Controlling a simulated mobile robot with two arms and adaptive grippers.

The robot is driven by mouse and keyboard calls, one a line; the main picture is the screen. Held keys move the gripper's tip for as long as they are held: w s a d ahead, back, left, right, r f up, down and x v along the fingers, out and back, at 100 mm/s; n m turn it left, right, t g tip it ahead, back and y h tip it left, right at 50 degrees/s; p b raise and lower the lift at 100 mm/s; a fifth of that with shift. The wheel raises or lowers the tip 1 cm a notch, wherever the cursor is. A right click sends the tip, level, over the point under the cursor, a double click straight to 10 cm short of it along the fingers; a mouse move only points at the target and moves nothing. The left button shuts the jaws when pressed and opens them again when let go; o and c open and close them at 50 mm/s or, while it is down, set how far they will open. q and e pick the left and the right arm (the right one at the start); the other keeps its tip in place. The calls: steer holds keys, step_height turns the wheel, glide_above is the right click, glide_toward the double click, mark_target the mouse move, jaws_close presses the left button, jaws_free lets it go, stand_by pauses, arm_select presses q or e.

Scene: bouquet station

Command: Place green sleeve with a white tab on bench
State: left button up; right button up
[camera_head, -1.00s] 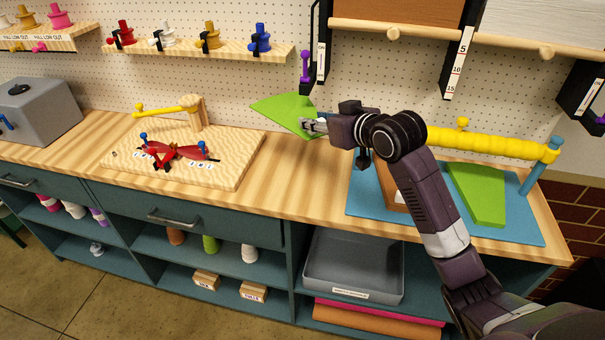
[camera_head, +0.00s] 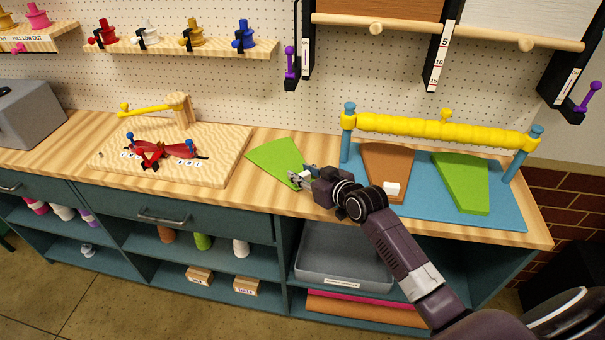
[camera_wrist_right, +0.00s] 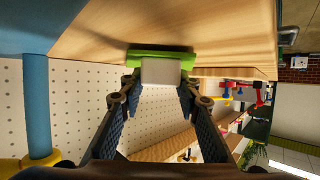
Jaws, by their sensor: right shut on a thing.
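The green sleeve with a white tab (camera_head: 275,160) is at the bench top (camera_head: 235,190), between the wooden board and the blue mat. It looks flat on or just above the wood; I cannot tell which. My right gripper (camera_head: 299,180) is shut on its white tab, at the sleeve's near right corner. In the right wrist view the white tab (camera_wrist_right: 160,71) sits between my fingertips, with the green sleeve (camera_wrist_right: 135,54) edge-on behind it, close to the wood. My left gripper is not in view.
A blue mat (camera_head: 410,212) to the right bears a brown sleeve (camera_head: 388,165) and another green sleeve (camera_head: 461,185), under a yellow roller (camera_head: 440,129) on blue posts. A wooden board (camera_head: 225,165) with a red bow (camera_head: 162,153) lies left. A grey tray (camera_head: 340,262) sits below the bench.

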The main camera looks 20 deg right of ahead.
steer(key=shift+f, duration=0.25)
steer(key=o, duration=0.8)
steer(key=shift+o, duration=0.7)
steer(key=b+v, duration=0.1)
steer(key=v, duration=1.1)
